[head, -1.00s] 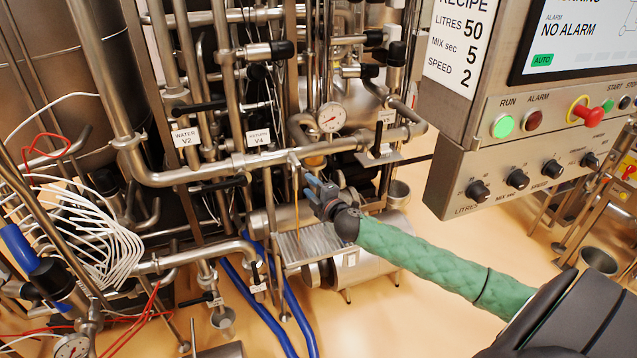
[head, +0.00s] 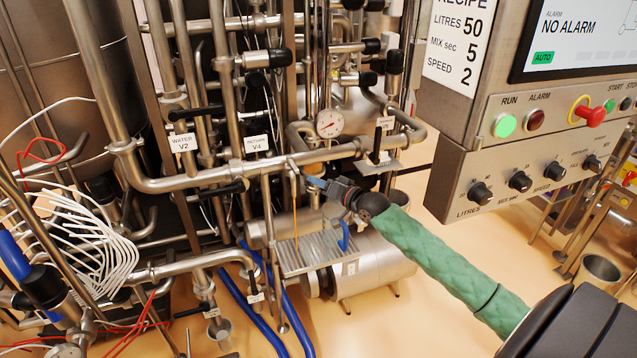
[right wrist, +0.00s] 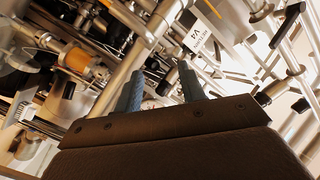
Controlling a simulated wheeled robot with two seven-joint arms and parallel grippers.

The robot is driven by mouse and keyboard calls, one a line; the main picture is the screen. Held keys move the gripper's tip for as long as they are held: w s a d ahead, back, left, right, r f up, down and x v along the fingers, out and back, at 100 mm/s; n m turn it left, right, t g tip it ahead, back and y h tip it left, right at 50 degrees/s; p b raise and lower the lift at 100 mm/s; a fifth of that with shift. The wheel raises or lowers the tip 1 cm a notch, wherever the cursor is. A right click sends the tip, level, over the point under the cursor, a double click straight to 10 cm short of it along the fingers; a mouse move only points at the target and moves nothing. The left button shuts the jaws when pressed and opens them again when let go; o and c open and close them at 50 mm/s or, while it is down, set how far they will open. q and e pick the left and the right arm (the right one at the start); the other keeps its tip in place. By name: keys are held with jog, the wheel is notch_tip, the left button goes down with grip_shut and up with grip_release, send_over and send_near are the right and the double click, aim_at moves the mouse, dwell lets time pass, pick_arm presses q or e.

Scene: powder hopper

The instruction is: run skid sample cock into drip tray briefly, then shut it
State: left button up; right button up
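The sample cock (head: 292,166) sits on the pipework in the head view, at the centre. A thin brown stream (head: 296,212) runs straight down from it into the ribbed metal drip tray (head: 312,252). My right gripper (head: 311,182) reaches in from the right, its blue-grey fingertips just right of the cock and below the pipe. In the right wrist view the two fingers (right wrist: 162,88) stand apart with nothing seen held between them. Contact with the cock cannot be told.
A horizontal pipe (head: 190,183) runs just behind the gripper. A pressure gauge (head: 329,123) and the V4 label (head: 257,143) are above. The control panel (head: 530,150) stands at the right. A blue curved piece (head: 344,238) is at the tray's right side.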

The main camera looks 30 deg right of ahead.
aim_at(296, 168)
jog(key=w+a+m, duration=0.1)
jog(key=w+m, duration=0.1)
jog(key=m, duration=0.1)
jog(key=w+a+m+y, duration=0.1)
jog(key=w+m, duration=0.2)
jog(key=w+a+r+m, duration=0.1)
jog(key=w+m, duration=0.2)
jog(key=shift+w+a+r+t, duration=0.1)
jog(key=shift+a+t, duration=0.2)
jog(key=shift+a, duration=0.05)
pick_arm(q)
jog(key=shift+w+d+r, duration=0.15)
jog(key=shift+r, duration=0.4)
pick_arm(e)
jog(key=shift+w, duration=0.1)
pick_arm(q)
jog(key=shift+w, duration=0.15)
